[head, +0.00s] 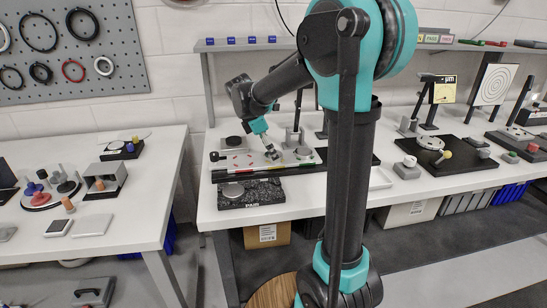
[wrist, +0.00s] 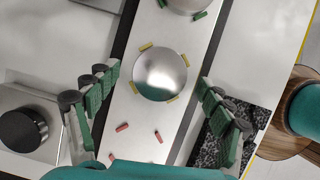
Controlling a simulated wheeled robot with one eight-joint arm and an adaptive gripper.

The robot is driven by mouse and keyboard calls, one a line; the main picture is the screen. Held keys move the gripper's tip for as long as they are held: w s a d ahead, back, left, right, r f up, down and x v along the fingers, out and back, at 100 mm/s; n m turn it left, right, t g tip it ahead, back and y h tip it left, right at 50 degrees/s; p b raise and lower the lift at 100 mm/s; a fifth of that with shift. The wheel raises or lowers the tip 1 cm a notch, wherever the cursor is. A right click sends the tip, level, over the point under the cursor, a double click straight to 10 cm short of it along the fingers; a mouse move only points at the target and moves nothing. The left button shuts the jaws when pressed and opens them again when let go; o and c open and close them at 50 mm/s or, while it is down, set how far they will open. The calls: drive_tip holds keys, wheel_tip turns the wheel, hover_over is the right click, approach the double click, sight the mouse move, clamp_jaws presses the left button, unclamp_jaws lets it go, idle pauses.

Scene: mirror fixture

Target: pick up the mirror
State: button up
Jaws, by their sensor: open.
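A round, shiny mirror disc (wrist: 160,73) lies flat on a long pale fixture plate (wrist: 137,118), with short yellow marks around it. A second shiny disc (wrist: 190,3) lies on the same plate between green marks, cut off by the top edge of the wrist view. My gripper (wrist: 158,78) is open and empty above the plate. Its green-padded fingers stand apart on the left and right of the yellow-marked disc, with no contact visible. In the head view my gripper (head: 272,154) points down over the plate (head: 238,162), and I cannot clearly make out the yellow-marked disc.
A dark speckled granite block (head: 252,193) lies at the bench's front edge, close to the right finger in the wrist view. A black round knob (wrist: 20,130) sits on a grey plate to the left. Posts (head: 295,135) stand behind the gripper. A side table (head: 120,210) is at left.

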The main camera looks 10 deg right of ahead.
drive_tip(key=c, duration=1.3)
drive_tip(key=shift+r, duration=0.2)
drive_tip(key=shift+c, duration=0.2)
